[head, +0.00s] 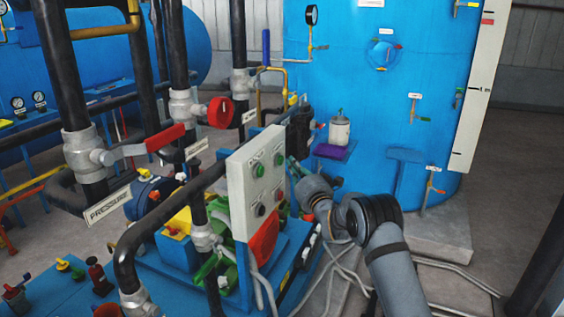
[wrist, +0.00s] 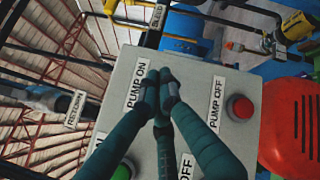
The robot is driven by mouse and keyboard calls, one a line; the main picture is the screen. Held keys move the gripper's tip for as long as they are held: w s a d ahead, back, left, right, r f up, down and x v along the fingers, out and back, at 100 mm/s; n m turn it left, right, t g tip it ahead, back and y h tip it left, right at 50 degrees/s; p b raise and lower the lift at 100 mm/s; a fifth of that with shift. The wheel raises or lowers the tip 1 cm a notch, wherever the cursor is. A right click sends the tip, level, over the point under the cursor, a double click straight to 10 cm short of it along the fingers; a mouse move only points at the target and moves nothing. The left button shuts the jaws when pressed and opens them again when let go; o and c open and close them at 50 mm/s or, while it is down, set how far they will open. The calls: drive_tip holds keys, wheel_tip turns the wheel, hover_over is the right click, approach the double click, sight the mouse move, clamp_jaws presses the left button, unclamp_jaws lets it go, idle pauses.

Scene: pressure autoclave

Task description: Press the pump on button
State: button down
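The pale control panel (head: 247,197) stands on the blue pump skid in the head view, with green, dark and red buttons on its face. In the wrist view the panel (wrist: 198,75) fills the middle. The PUMP ON label (wrist: 136,86) shows left of my gripper (wrist: 163,85). The pump on button is hidden behind my fingers. My fingers are shut together, empty, with their tips over the panel right of that label; I cannot tell if they touch it. In the head view my gripper (head: 294,168) is just right of the panel.
A red button (wrist: 240,107) is beside the PUMP OFF label (wrist: 215,100). A green button (wrist: 123,170) is at the lower edge. A red guard (wrist: 292,125) lies to the right. In the head view, a black pipe (head: 170,207) runs left of the panel, and a blue tank (head: 375,100) stands behind.

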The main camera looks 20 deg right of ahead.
drive_tip(key=shift+a, duration=0.1)
drive_tip(key=shift+w+a+b, duration=0.2)
drive_tip(key=shift+w+b, duration=0.1)
drive_tip(key=shift+b, duration=0.45)
